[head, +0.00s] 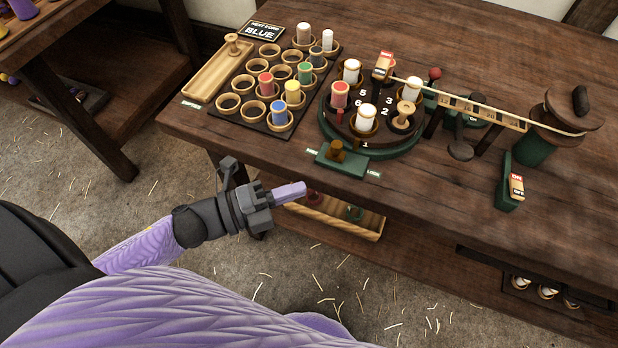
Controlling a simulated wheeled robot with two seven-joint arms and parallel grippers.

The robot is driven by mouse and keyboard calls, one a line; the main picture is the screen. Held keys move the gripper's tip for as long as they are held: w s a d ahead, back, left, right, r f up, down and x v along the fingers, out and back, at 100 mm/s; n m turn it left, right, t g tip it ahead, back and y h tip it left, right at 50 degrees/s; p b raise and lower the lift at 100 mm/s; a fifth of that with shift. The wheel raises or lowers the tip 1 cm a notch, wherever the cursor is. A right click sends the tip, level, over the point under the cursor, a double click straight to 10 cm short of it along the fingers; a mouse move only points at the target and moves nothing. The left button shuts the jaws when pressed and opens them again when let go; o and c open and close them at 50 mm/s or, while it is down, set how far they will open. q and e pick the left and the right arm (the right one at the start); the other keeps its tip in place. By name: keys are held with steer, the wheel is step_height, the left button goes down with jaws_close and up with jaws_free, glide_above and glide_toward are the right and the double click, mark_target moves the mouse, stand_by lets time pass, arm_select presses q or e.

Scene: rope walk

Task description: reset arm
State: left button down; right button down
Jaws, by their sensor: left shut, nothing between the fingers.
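My left gripper (290,194) is shut and empty, with its purple fingers together. It is in front of the table's near edge, left of centre in the head view, and touches nothing that I can see. My left arm comes in from the lower left, with a dark wrist and purple links. My right gripper is not in view.
The wooden table (440,215) holds a rack (234,119) of coloured spools, a round numbered turntable (385,141), a green lever base (342,166) and a switch box (508,190). A wooden tray (345,222) sits below. Open floor lies at lower left.

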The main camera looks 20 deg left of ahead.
arm_select(q)
steer(key=shift+f, duration=0.1)
stand_by(0.3)
steer(key=s+a+f+n+g+y, duration=0.1)
steer(key=s+a+f+n+y, duration=0.3)
steer(key=f, duration=0.4)
steer(key=s+a+f+n+g+y, duration=0.1)
steer(key=a+f+n+y, duration=0.1)
steer(key=f+n+y, duration=0.35)
steer(key=s+a+f+n+g+y, duration=0.1)
steer(key=s+a+f+n+y, duration=0.2)
steer(key=f+n, duration=0.45)
steer(key=s+f+n+g, duration=0.3)
steer(key=s+f+g, duration=0.2)
steer(key=s, duration=0.7)
steer(key=s+d+f+n+g+y, duration=0.1)
steer(key=s+f+n+g, duration=0.3)
steer(key=s, duration=0.7)
step_height(320, 180, down, 3)
steer(key=shift+s+d+r+g, duration=0.1)
steer(key=shift+s+d+g, duration=0.2)
steer(key=shift+g, duration=0.3)
